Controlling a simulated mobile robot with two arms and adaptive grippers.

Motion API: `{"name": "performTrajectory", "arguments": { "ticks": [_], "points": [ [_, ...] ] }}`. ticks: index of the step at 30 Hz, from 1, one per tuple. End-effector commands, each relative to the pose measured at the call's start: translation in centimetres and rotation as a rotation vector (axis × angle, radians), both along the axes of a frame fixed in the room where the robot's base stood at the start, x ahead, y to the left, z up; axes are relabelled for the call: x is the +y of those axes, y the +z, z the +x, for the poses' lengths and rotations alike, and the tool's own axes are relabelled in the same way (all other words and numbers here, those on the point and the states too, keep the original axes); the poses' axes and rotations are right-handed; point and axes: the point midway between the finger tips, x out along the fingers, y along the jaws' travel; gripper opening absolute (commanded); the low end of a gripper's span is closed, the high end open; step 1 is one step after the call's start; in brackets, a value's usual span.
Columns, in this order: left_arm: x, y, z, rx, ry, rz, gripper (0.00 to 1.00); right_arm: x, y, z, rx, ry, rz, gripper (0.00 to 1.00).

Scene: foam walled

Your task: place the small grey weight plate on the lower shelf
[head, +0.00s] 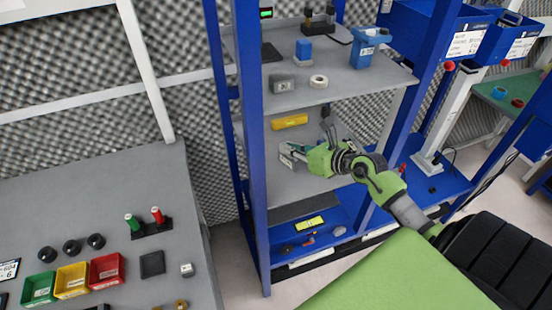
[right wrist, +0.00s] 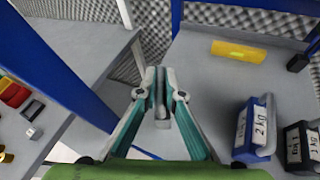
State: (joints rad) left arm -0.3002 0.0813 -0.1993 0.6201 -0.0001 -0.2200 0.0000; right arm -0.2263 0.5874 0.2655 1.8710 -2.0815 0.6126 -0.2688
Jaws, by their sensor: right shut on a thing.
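My right gripper (head: 288,152) reaches in from the right over the middle grey shelf (head: 283,188) of the blue rack. In the right wrist view its fingers (right wrist: 160,112) are shut on a thin grey piece (right wrist: 158,92), which fits the small grey weight plate. The piece stands edge-on between the fingertips and is largely hidden by them. It appears above the shelf's left part; I cannot tell whether it touches the board. Below is a bottom blue level (head: 345,212). My left gripper is not in view.
A yellow box (head: 290,121) lies at the back of the middle shelf. A blue 2 kg weight (right wrist: 252,130) and a dark one (right wrist: 301,145) stand right of the fingers. The rack's blue post (head: 252,150) is close on the left. A workbench (head: 180,220) stands beyond it.

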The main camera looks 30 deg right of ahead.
Motion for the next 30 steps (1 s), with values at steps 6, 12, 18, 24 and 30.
{"name": "performTrajectory", "arguments": {
  "ticks": [6, 12, 18, 24, 30],
  "points": [
    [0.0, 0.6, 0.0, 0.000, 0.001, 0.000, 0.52, 1.4, -3.5, 3.0, -0.005, -0.001, 0.003, 0.00],
    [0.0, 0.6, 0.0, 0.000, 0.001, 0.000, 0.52, 2.0, -5.0, 4.0, -0.007, -0.001, 0.002, 0.00],
    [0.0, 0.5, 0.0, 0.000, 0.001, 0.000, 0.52, 2.2, -7.3, 4.5, -0.002, -0.002, 0.003, 0.00],
    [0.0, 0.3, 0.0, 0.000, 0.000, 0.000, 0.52, 2.2, -8.8, 4.5, -0.006, -0.001, 0.001, 0.00],
    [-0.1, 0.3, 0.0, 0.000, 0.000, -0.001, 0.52, 2.2, -8.7, 4.5, -0.006, -0.001, 0.001, 0.00]
  ]
}}
